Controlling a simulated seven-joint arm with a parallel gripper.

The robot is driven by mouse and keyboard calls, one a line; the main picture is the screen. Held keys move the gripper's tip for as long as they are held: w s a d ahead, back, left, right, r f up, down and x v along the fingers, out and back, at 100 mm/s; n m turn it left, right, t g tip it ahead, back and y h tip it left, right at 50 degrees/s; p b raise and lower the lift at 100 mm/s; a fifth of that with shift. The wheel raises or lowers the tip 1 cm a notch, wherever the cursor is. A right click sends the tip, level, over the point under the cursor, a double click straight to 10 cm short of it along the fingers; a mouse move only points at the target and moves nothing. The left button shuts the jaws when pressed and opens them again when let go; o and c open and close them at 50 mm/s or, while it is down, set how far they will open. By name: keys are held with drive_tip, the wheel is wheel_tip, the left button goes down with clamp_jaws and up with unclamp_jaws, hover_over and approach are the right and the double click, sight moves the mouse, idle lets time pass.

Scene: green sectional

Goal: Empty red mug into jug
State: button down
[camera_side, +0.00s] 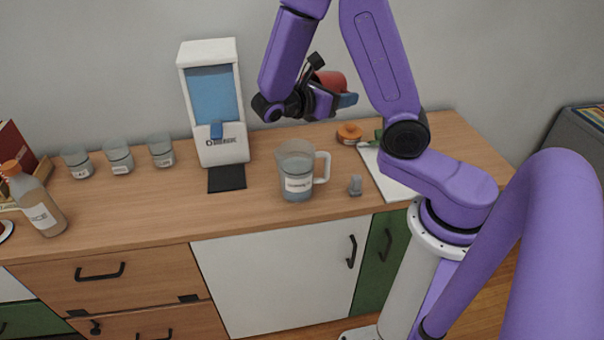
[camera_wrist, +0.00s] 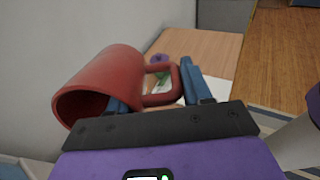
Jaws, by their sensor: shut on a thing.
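The red mug (camera_side: 332,81) is up in the air above the back of the counter in the side view, partly hidden behind my gripper (camera_side: 345,100). In the wrist view the red mug (camera_wrist: 105,88) lies tilted on its side, its opening toward the lower left. My gripper (camera_wrist: 155,95) is shut on the mug's handle, with a blue finger on either side. The jug (camera_side: 297,172) is clear with a handle on its right and a white label. It stands upright on the counter, below and left of the mug, apart from it. Its contents are hard to make out.
A white dispenser (camera_side: 212,105) with a blue front stands left of the jug, a black mat (camera_side: 226,178) before it. Several labelled glasses (camera_side: 118,157) and a bottle (camera_side: 38,205) are farther left. A small grey object (camera_side: 355,186) and an orange item (camera_side: 349,134) lie right of the jug.

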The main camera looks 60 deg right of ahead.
drive_tip(key=shift+d+r+y, duration=0.2)
drive_tip(key=shift+r+y, duration=0.05)
drive_tip(key=shift+y, duration=0.05)
drive_tip(key=shift+s+d+r+t+y, duration=0.25)
drive_tip(key=shift+d+r+t+y, duration=0.35)
drive_tip(key=shift+y, duration=0.75)
drive_tip(key=shift+s+d+r+t+y, duration=0.25)
drive_tip(key=shift+d+r+y, duration=0.65)
drive_tip(key=shift+y, duration=0.45)
drive_tip(key=t+y, duration=0.1)
drive_tip(key=y, duration=0.3)
drive_tip(key=shift+w+t+y, duration=0.1)
drive_tip(key=shift+t+y, duration=0.25)
drive_tip(key=shift+y, duration=0.45)
